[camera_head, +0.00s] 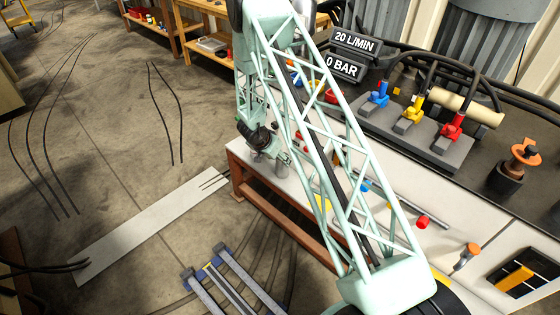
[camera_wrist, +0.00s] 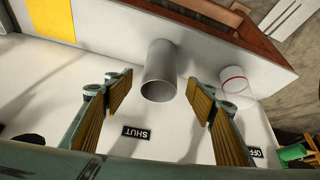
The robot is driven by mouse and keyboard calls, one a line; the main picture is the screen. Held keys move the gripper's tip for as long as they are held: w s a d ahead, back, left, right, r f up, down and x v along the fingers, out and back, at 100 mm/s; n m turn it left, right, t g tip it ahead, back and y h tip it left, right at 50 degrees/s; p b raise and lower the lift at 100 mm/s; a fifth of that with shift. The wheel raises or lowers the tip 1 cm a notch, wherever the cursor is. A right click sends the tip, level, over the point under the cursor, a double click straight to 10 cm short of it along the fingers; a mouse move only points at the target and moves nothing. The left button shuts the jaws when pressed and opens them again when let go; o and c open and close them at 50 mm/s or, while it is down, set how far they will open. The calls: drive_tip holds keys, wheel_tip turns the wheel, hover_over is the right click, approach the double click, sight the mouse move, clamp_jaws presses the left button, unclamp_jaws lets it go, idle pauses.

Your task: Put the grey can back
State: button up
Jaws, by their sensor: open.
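The grey can (camera_wrist: 159,72) is a plain cylinder in the middle of the wrist view, on or just above a white surface (camera_wrist: 100,140). My gripper (camera_wrist: 159,84) is open, with one ribbed finger to the left of the can and one to the right. Gaps show between both fingers and the can, so neither touches it. In the head view my gripper (camera_head: 268,148) is over the left end of the white bench (camera_head: 300,178), largely hidden by my arm. I cannot clearly make out the can there.
A white can with a red ring (camera_wrist: 237,82) stands close beyond the right finger. A SHUT label (camera_wrist: 149,132) and an OFF label (camera_wrist: 255,153) are on the white surface. Coloured valves (camera_head: 413,113) and a red knob (camera_head: 423,222) are right of my arm.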

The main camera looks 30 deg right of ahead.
drive_tip(key=shift+p+v, duration=0.3)
drive_tip(key=shift+v, duration=1.65)
drive_tip(key=shift+w, duration=0.1)
